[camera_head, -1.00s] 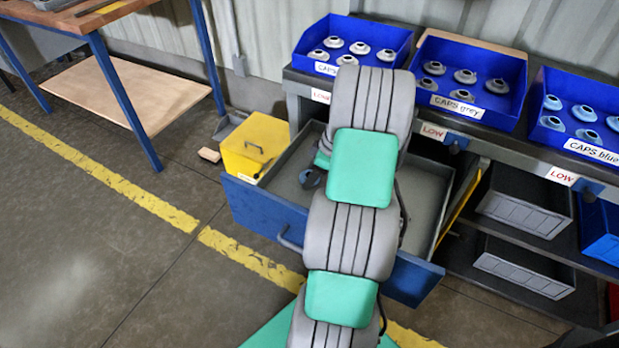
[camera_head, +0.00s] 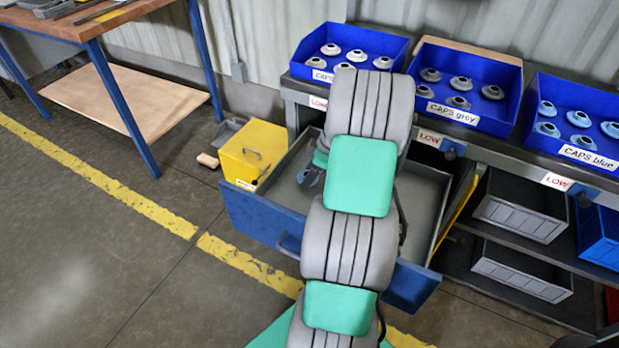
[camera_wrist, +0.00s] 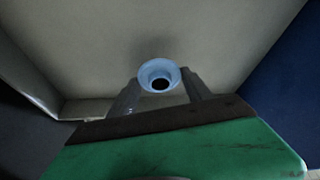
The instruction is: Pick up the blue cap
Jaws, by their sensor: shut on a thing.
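The blue cap (camera_wrist: 160,76) shows in the wrist view as a light blue ring with a dark hole. It sits between the two grey fingers of my gripper (camera_wrist: 161,88), which is shut on it. A pale grey drawer floor (camera_wrist: 220,35) lies behind the cap. I cannot tell whether the cap touches that floor. In the head view, my arm reaches into the open blue drawer (camera_head: 258,217) and hides much of its inside.
Drawer walls surround my gripper, with a blue one (camera_wrist: 285,80) at the right in the wrist view. Behind the drawer, blue bins hold white, grey and blue caps, including the CAPS blue bin (camera_head: 590,157). A yellow box (camera_head: 262,143) stands left of the drawer.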

